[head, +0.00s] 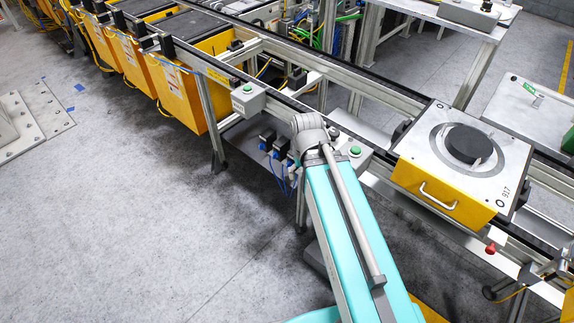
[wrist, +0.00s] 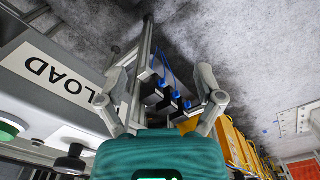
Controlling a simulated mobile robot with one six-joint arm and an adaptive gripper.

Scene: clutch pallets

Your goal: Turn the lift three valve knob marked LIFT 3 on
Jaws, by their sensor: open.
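Three black valve blocks with blue fittings hang on a rail below the conveyor; in the head view the middle one (head: 280,148) shows left of my arm's grey joint. In the wrist view the blocks (wrist: 151,97) lie beyond and between my gripper's spread fingers (wrist: 160,88). My gripper is open with nothing between the fingers, apart from the blocks as far as I can tell. I cannot read a LIFT 3 marking or make out which knob bears it.
A grey box labelled LOAD (wrist: 60,75) stands close to my left finger in the wrist view. Button boxes (head: 247,99) sit along the conveyor rail (head: 350,123). A yellow-sided pallet (head: 425,190) rests on the conveyor at right.

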